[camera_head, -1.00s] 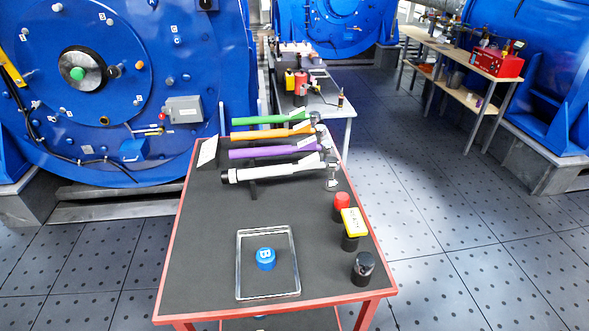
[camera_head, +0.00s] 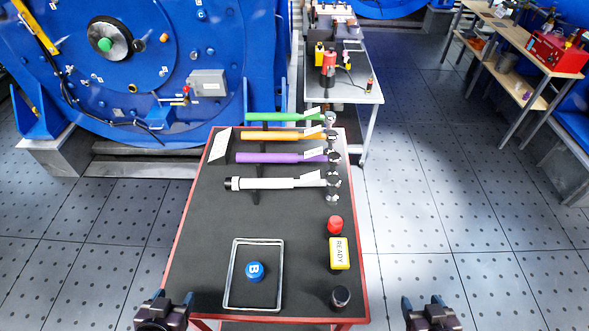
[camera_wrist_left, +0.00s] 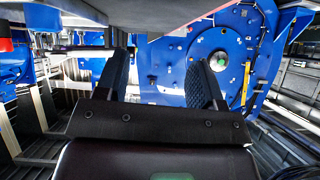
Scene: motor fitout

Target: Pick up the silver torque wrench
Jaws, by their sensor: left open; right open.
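The silver torque wrench (camera_head: 277,183) lies across the dark table, nearest of several wrenches on a rack. Its black end points left and its round metal head is at the right, with a white tag near the head. Behind it lie a purple wrench (camera_head: 280,158), an orange wrench (camera_head: 284,136) and a green wrench (camera_head: 284,117). My left gripper (camera_head: 164,303) is open and empty at the table's front left corner; its two fingers also show in the left wrist view (camera_wrist_left: 160,75). My right gripper (camera_head: 428,305) is open and empty, right of the table's front right corner.
The table (camera_head: 205,225) has a red edge. A clear-rimmed tray (camera_head: 233,272) holds a blue cap marked B (camera_head: 255,271). A red button (camera_head: 335,224), a yellow READY block (camera_head: 339,254) and a black knob (camera_head: 340,297) stand along the right side. The table's middle is clear.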

